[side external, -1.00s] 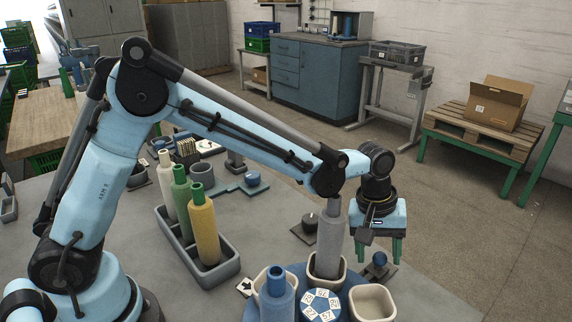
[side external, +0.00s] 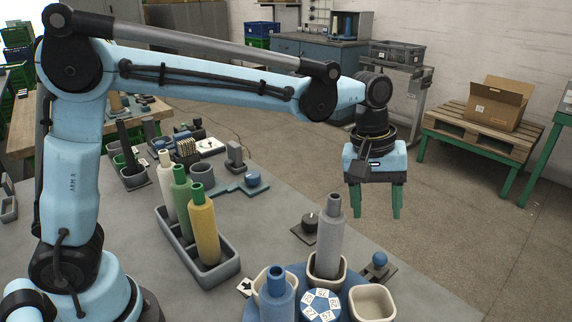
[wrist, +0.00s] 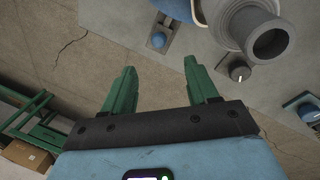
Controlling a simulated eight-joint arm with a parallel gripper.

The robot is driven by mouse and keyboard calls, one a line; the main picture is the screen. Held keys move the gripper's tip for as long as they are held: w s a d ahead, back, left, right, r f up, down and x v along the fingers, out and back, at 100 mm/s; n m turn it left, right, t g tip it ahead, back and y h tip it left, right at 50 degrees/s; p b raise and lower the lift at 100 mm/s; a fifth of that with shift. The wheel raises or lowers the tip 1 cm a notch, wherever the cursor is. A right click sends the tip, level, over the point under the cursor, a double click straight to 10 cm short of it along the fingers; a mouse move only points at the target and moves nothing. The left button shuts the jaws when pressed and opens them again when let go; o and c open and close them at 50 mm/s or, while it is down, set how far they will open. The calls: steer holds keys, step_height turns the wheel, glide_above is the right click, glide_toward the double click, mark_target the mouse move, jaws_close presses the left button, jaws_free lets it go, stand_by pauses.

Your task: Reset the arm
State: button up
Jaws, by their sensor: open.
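My gripper (side external: 382,215) hangs in the air with its green fingers pointing down, to the right of and above the grey cone (side external: 329,240). It is open and empty. In the wrist view my gripper's fingers (wrist: 158,80) stand apart with only floor and table edge beyond them. The grey cone stands upright in a cream cup on the blue round carrier (side external: 298,272), and its hollow top (wrist: 270,42) shows in the wrist view. A blue cone (side external: 277,300) stands in another cup, and one cream cup (side external: 372,303) is empty.
A grey rack (side external: 222,270) holds cream, green and yellow cones. A blue-knobbed lever (side external: 379,262) and a black dial (side external: 310,224) sit near the table edge. A pallet table with a cardboard box (side external: 497,103) stands behind right.

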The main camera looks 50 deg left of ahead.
mark_target(381, 252)
steer(key=shift+f, duration=0.15)
steer(key=f, duration=0.4)
steer(key=w+d+f, duration=0.1)
steer(key=f, duration=0.2)
steer(key=d+f, duration=0.1)
steer(key=f, duration=0.3)
steer(key=shift+w+f, duration=0.2)
steer(key=shift+f, duration=0.15)
steer(key=shift+w, duration=0.45)
